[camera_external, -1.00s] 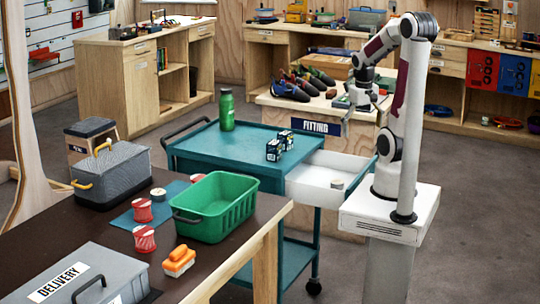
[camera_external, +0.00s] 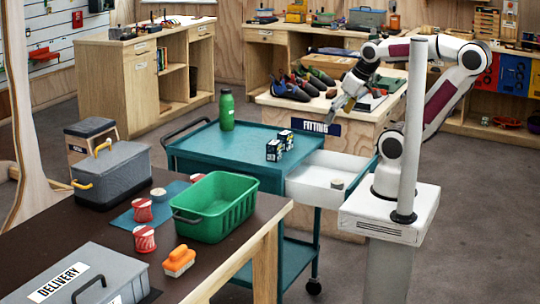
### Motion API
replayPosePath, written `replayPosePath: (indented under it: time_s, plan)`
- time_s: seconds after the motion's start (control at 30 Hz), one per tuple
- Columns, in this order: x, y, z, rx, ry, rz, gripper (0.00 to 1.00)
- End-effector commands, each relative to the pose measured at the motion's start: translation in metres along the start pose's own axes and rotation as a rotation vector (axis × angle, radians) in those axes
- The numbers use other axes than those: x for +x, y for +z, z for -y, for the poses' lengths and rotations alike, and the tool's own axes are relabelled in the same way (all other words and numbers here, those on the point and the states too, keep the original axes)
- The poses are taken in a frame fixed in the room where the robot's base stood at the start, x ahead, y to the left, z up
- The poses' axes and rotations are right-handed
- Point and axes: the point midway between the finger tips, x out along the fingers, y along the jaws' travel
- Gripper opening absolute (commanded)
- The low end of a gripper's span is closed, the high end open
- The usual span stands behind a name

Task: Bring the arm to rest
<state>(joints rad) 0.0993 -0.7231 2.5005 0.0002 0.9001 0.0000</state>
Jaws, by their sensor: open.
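A teal cart (camera_external: 205,148) with a green bottle (camera_external: 227,110), small dark boxes (camera_external: 280,146) and an open white drawer (camera_external: 325,183) stands below. A dark table (camera_external: 45,248) holds a green bin (camera_external: 222,205). Climbing shoes (camera_external: 290,86) lie on the bench.

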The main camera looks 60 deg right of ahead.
Motion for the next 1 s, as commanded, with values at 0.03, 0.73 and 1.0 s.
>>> replayPosePath:
  time_s: [0.03, 0.73, 1.0]
  plan:
    - [-0.003, -0.001, 0.006, -0.025, -0.013, -0.014, 0.96]
    - [-0.007, -0.001, 0.022, -0.089, -0.046, -0.027, 1.00]
    - [-0.007, -0.001, 0.022, -0.088, -0.045, -0.027, 1.00]
